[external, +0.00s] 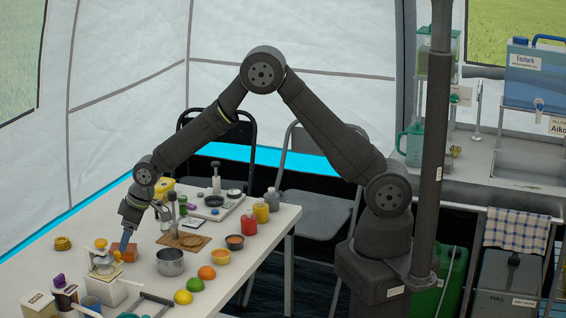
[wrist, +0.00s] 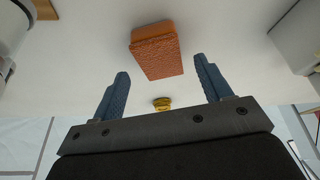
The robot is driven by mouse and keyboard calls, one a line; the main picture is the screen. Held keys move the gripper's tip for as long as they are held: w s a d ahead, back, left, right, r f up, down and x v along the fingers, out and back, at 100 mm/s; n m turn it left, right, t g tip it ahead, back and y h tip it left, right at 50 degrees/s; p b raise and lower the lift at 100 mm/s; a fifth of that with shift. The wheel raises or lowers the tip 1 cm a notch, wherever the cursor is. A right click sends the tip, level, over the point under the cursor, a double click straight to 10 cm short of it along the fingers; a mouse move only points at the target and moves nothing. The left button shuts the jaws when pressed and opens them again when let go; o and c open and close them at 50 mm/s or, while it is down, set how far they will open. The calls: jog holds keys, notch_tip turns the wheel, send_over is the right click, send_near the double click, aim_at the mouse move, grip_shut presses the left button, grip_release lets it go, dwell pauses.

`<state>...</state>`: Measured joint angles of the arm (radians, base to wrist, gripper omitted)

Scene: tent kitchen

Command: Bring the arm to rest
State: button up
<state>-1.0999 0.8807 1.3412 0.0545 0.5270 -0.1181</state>
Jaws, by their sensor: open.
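My gripper (external: 126,238) is over the left part of the white table in the external view. In the wrist view my gripper (wrist: 160,82) has its two blue fingers apart with nothing between them. An orange-brown brick-like block (wrist: 156,48) lies on the table beyond the fingertips. In the external view the block (external: 128,253) is right by the fingers, which partly cover it. I cannot tell from these views whether the fingers touch it.
A wooden board (external: 184,241) lies behind the pot. The table's far left is mostly clear.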

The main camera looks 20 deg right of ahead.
jog(key=v, duration=0.9)
jog(key=x, duration=1.2)
jog(key=shift+d, duration=0.1)
jog(key=shift+a, duration=0.2)
notch_tip(320, 180, up, 27)
jog(key=w+d+m+t+h, duration=0.1)
jog(key=w+d+m, duration=0.3)
jog(key=w+d, duration=1.8)
jog(key=shift+w+r, duration=0.25)
jog(key=shift+w, duration=0.3)
jog(key=shift+d, duration=0.1)
